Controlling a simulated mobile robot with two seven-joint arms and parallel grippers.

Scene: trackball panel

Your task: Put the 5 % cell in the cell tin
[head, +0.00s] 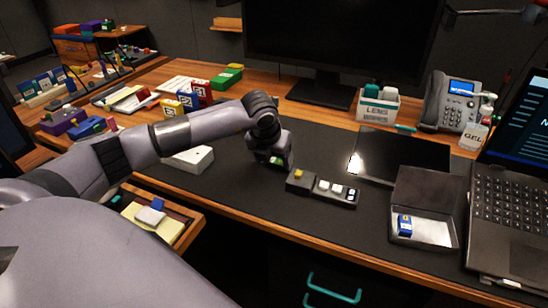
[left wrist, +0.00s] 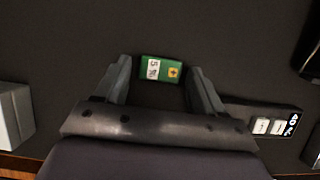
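The 5 % cell (left wrist: 160,70) is a small green block with a white "5 %" label and a yellow patch. It lies on the dark mat and shows partly under my left gripper in the head view (head: 277,161). My left gripper (left wrist: 160,78) is open and points down over it, with one finger on each side; I cannot tell whether they touch it. The cell tin (head: 436,236) is an open grey box with a raised lid at the right. A blue cell (head: 405,225) stands inside at its left. My right gripper is not in view.
A dark holder (head: 310,187) with a yellow piece and several white pieces lies just right of the gripper. A white box (head: 188,159) stands to the left. A laptop (head: 510,215) borders the tin. The mat between holder and tin is clear.

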